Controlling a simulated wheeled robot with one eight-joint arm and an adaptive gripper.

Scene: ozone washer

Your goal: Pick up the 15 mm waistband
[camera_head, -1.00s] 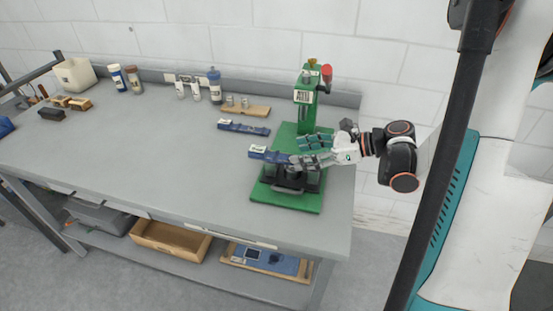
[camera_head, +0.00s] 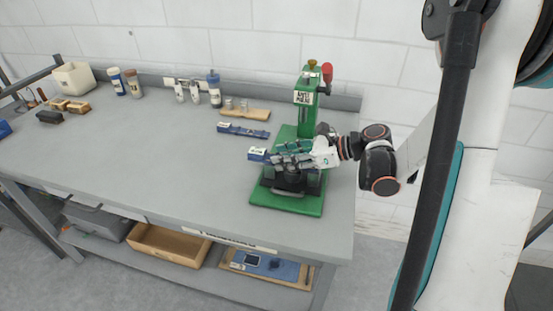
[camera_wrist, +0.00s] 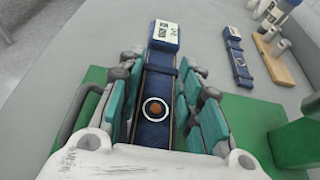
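A dark blue waistband with a white label at its far end (camera_wrist: 163,38) lies between my gripper's fingers in the wrist view; its labelled end also shows in the head view (camera_head: 257,154). A ring with an orange-brown centre sits on its near part. My gripper (camera_wrist: 162,85) is open around it, with teal finger pads on both sides and narrow gaps beside the band. In the head view my gripper (camera_head: 280,154) is over the green press base. A second blue labelled waistband (camera_head: 244,130) lies farther back on the table (camera_wrist: 238,58). I cannot read a width on either label.
The green press (camera_head: 307,100) with a red knob stands close behind my gripper. Its green base (camera_head: 300,205) extends below. A wooden block with metal cylinders (camera_head: 246,114) and bottles (camera_head: 214,88) stand at the back. The grey tabletop (camera_head: 170,160) to the left is clear.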

